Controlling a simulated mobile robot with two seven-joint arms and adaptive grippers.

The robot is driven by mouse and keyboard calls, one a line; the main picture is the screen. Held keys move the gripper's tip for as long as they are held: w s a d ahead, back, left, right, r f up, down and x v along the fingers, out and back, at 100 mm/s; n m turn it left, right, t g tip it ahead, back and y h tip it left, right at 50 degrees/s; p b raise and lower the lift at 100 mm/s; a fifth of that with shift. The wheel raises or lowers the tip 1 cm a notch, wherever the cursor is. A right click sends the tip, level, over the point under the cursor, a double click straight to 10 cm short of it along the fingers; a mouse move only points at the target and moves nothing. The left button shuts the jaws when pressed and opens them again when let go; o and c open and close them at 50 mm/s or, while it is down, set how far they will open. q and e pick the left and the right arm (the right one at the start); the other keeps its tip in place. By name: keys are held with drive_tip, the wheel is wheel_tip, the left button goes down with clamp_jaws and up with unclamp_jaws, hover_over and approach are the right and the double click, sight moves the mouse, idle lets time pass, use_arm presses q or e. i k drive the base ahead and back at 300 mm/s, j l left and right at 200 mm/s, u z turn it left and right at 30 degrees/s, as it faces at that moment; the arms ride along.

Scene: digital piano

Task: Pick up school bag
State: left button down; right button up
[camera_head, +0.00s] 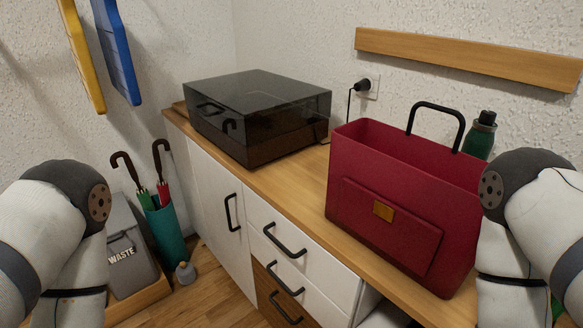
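The school bag (345,160) is dark red with an open top, a front pocket with a gold clasp, and a black arched handle (437,106). It stands upright on the right part of the wooden cabinet top. My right arm is just right of the bag and hides part of its right end or what lies behind it; I cannot tell if they touch. My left arm is at the far left, well away from the bag. Neither gripper shows in the head view.
A record player with a dark lid (257,104) stands on the cabinet top (285,185) left of the bag. A green bottle (481,137) is behind the bag. A teal umbrella stand (166,231) and a grey waste bin (132,250) are at lower left. Drawer handles protrude in front.

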sight(413, 199)
drive_tip(key=j+z, duration=0.15)
drive_tip(key=z, duration=0.3)
drive_tip(key=i+j+z, duration=0.1)
drive_tip(key=z, duration=0.35)
drive_tip(key=j+z, duration=0.2)
drive_tip(key=z, duration=0.2)
